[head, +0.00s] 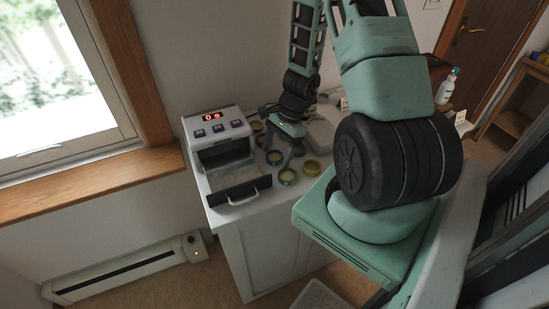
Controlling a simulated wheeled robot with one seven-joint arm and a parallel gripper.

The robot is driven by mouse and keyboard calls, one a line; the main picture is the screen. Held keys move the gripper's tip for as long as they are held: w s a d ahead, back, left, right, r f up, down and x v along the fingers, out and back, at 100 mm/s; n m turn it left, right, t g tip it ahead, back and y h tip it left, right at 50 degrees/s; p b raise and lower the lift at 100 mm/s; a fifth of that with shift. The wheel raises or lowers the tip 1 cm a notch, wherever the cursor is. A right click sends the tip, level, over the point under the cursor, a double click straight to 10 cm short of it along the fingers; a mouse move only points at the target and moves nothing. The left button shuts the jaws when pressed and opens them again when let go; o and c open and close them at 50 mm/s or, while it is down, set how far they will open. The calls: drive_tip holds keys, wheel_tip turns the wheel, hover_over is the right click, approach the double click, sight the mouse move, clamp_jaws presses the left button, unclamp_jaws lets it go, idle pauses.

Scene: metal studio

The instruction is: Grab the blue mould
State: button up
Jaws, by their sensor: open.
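Several small round moulds stand on the white cabinet top (308,190). A grey-blue ring-shaped mould (287,177) sits near the front edge, just left of a yellow mould (312,168). Another dark bluish mould (274,157) sits a little behind it. At this size I cannot tell for sure which of these two is the blue mould. My gripper (287,159) points down, open, above or just behind these moulds, closest to the two bluish ones. I see no mould held in it. The exact gap between fingers and moulds is hard to see.
A white oven-like device (215,131) with a red display stands at the left, its drawer (238,189) pulled out beside the moulds. More moulds (257,127) lie behind, partly hidden. A pale grey object (322,134) is right of my gripper. A spray bottle (446,86) stands farther right.

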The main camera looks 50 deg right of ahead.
drive_tip(key=c, duration=1.1)
drive_tip(key=shift+o, duration=0.2)
drive_tip(key=shift+r, duration=0.1)
